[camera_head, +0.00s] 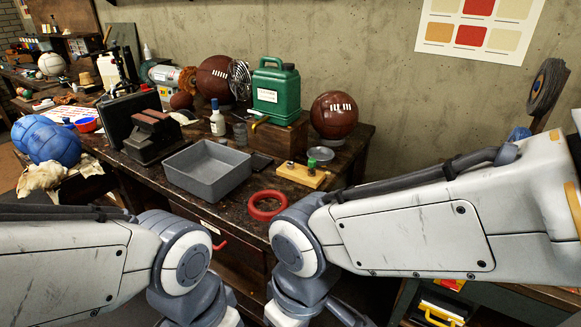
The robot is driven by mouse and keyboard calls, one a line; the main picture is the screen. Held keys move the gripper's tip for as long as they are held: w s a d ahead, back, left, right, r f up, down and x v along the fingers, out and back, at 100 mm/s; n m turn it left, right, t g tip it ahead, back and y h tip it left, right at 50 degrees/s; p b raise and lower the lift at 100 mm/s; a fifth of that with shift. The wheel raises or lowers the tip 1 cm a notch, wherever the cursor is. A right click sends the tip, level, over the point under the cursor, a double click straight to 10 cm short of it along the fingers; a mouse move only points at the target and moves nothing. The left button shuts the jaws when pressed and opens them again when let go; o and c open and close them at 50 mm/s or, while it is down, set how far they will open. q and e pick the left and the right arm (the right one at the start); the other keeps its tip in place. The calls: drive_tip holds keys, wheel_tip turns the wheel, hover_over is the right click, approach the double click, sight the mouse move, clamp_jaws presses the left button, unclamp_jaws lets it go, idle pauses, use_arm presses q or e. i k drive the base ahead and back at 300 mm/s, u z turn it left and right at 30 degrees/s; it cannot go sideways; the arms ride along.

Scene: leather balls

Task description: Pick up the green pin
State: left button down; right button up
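A small wooden board (301,175) lies near the front edge of the workbench, right of the grey tray. A small upright pin with a green top (311,165) stands at the board's right part. A darker short peg (290,164) stands to its left on the same board. Both my arms reach in from the sides, and their forearms bend down at the bottom of the view. Both grippers are below the picture edge and cannot be seen. Nothing of mine touches the board or the pin.
A grey tray (207,171) sits left of the board, and a red ring (267,206) lies in front of it. A round tin (321,154) stands just behind the pin. A green canister (275,90) on a wooden block and a brown ball (334,115) stand farther back.

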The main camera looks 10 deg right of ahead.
sight(311, 162)
drive_tip(key=u, duration=0.4)
drive_tip(key=i, duration=1.15)
drive_tip(key=z, duration=0.15)
